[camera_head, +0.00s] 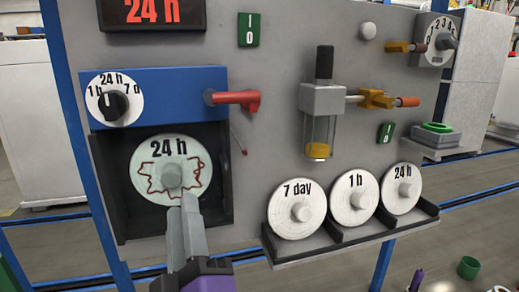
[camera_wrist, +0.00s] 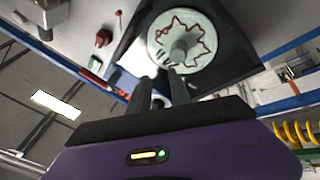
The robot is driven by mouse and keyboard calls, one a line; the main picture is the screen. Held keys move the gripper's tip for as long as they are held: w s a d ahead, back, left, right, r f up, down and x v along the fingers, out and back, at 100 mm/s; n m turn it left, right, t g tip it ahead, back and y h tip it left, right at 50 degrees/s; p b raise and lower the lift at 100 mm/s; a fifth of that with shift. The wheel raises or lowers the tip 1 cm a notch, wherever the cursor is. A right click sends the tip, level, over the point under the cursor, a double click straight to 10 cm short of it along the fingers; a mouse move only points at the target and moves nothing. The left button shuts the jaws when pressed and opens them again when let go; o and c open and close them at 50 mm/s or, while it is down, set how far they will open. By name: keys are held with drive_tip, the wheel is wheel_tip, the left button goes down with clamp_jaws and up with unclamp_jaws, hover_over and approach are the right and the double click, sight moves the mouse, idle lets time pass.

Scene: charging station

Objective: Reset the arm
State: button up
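My gripper (camera_head: 182,204) is in front of the panel, just below the knob of the mounted 24 h disc (camera_head: 149,186). This white disc carries a jagged red trace and sits in a black recess under a blue cover. In the wrist view the disc (camera_wrist: 158,38) lies beyond my fingertips (camera_wrist: 160,76). The two fingers are apart with a narrow gap and nothing visible between them. The knob shows past the tips; whether a finger touches it I cannot tell.
A rack (camera_head: 345,246) below right holds 7 day (camera_head: 283,216), 1 h (camera_head: 344,208) and 24 h (camera_head: 390,197) discs. A red lever (camera_head: 236,98), a selector dial (camera_head: 131,101) and a glass vessel (camera_head: 319,135) stick out of the panel. Open floor shows below.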

drive_tip(key=s+d+f+m+g, duration=0.1)
drive_tip(key=s+d+f+m, duration=0.2)
drive_tip(key=s+d+f, duration=0.4)
drive_tip(key=s+d+f+m+g, duration=0.2)
drive_tip(key=d+f, duration=0.3)
drive_tip(key=f, duration=0.5)
drive_tip(key=s+d+f+m+g+h, duration=0.2)
drive_tip(key=s+d+f, duration=0.4)
drive_tip(key=s+d, duration=0.3)
drive_tip(key=s+d+f+m+g+h, duration=0.2)
drive_tip(key=s+d+f+m+h, duration=0.3)
drive_tip(key=s+d, duration=0.5)
drive_tip(key=s+f+m, duration=0.1)
drive_tip(key=s+m, duration=0.1)
drive_tip(key=s, duration=0.3)
